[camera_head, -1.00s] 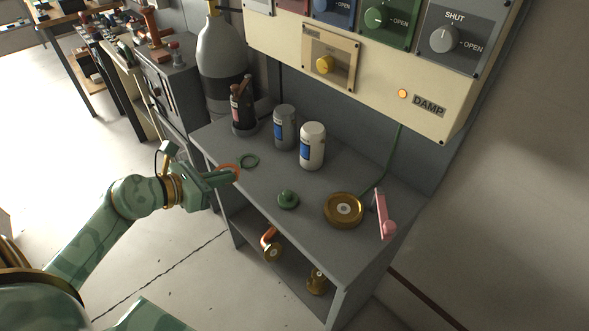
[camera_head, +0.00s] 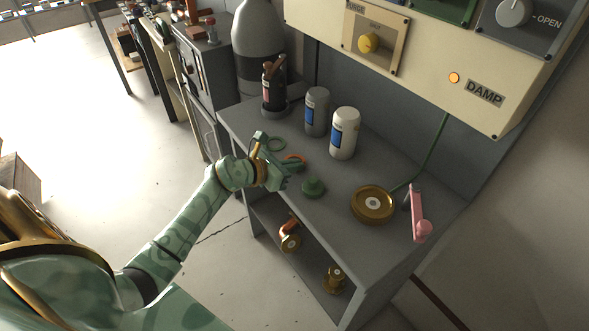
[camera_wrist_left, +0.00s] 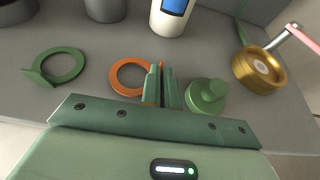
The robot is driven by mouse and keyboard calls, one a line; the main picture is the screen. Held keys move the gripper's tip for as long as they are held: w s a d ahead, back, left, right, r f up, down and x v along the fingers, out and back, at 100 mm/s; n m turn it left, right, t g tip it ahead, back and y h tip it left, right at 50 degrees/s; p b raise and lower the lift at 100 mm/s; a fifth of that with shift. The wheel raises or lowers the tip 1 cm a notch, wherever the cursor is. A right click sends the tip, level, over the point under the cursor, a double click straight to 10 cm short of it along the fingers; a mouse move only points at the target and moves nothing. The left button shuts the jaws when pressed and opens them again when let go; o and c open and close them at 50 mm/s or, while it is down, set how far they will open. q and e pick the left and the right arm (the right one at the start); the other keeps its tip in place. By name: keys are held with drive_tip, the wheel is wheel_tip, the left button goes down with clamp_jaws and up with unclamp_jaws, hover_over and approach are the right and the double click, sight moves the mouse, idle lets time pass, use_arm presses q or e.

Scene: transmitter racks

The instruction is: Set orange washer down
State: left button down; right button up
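The orange washer (camera_wrist_left: 124,78) is a flat ring, level, at the bench top in front of my left gripper (camera_wrist_left: 161,72). In the head view its far edge (camera_head: 294,157) shows behind the fingers. The two green fingers are close together on the washer's right rim, with a sliver of orange between the tips. I cannot tell whether the washer touches the bench (camera_head: 335,195) or hangs just above it. My right gripper is not in view.
A green washer with a tab (camera_wrist_left: 62,65) lies left of the orange one. A green knobbed piece (camera_wrist_left: 206,97) stands close to the right of the fingers. A brass wheel (camera_head: 372,204), a pink-handled part (camera_head: 420,222), a white bottle (camera_head: 344,133) and a grey bottle (camera_head: 316,112) stand around.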

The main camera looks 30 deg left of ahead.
use_arm(q)
drive_tip(key=shift+f, duration=0.1)
drive_tip(key=shift+f, duration=0.1)
drive_tip(key=shift+f, duration=0.15)
drive_tip(key=c, duration=1.7)
unclamp_jaws()
drive_tip(key=shift+r, duration=0.35)
drive_tip(key=p+v, duration=0.2)
drive_tip(key=v, duration=1)
drive_tip(key=shift+a+f+p, duration=0.1)
drive_tip(key=shift+f+p, duration=0.05)
drive_tip(key=shift+p, duration=0.2)
